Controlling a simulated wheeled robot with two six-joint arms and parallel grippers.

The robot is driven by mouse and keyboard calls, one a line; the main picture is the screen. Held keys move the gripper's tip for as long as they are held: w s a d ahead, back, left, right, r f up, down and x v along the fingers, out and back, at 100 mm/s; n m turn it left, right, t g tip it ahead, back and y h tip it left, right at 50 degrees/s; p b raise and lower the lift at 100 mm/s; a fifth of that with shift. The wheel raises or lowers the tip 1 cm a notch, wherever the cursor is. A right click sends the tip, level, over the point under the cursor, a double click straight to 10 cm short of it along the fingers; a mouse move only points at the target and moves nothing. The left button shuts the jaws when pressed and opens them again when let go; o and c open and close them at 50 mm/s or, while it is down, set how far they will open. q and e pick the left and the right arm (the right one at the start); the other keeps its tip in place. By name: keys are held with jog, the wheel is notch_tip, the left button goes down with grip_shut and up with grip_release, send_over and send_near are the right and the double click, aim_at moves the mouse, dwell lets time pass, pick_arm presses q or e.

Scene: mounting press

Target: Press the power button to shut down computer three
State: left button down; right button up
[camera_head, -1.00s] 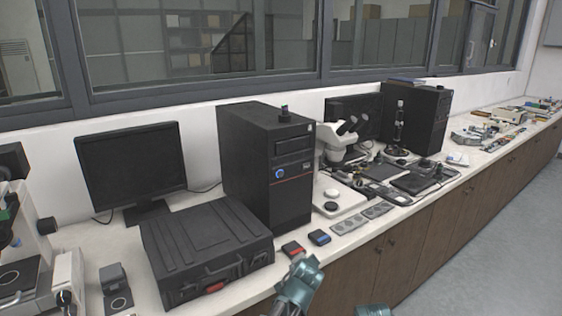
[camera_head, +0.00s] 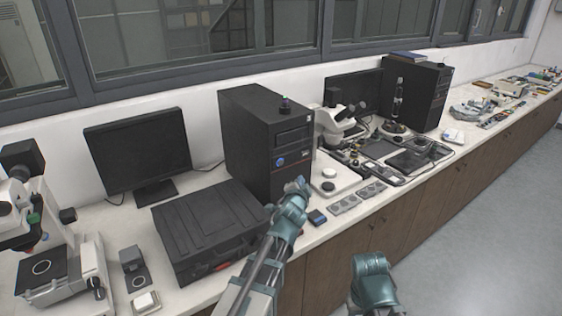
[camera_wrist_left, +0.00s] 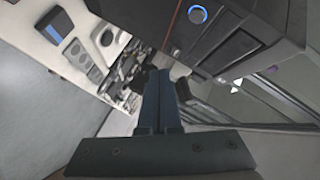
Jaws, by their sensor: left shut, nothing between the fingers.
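A black computer tower (camera_head: 268,140) stands upright on the bench, with a blue-ringed round button (camera_head: 279,162) on its front. Its front and the lit button (camera_wrist_left: 198,14) also show at the top right of the left wrist view. I see no number on it. My left gripper (camera_head: 301,184) is in front of the tower's lower front, below and right of the button. Its fingers (camera_wrist_left: 161,75) are together and empty, apart from the button in the wrist view. A teal part of my right arm shows at the lower right; its fingers do not show.
A second black tower (camera_head: 415,92) stands farther right. A black case (camera_head: 207,225) and a monitor (camera_head: 140,152) are left of the near tower. A white microscope (camera_head: 338,125) stands right of it. A small blue-topped block (camera_head: 317,217) lies near the bench edge.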

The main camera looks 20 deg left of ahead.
aim_at(281, 163)
pick_arm(q)
jog(key=shift+w+a, duration=0.9)
jog(key=shift+a, duration=0.25)
jog(key=shift+w+a, duration=0.9)
jog(key=shift+a, duration=0.25)
jog(key=shift+w+a, duration=0.9)
jog(key=shift+a, duration=0.25)
jog(key=shift+w+a, duration=0.1)
jog(key=shift+w+a, duration=0.2)
jog(key=shift+a, duration=0.05)
jog(key=shift+w+a, duration=0.2)
jog(key=shift+a, duration=0.1)
dwell(0.5)
dwell(0.3)
jog(key=shift+s+d, duration=0.5)
jog(key=shift+d, duration=0.1)
jog(key=shift+d, duration=0.1)
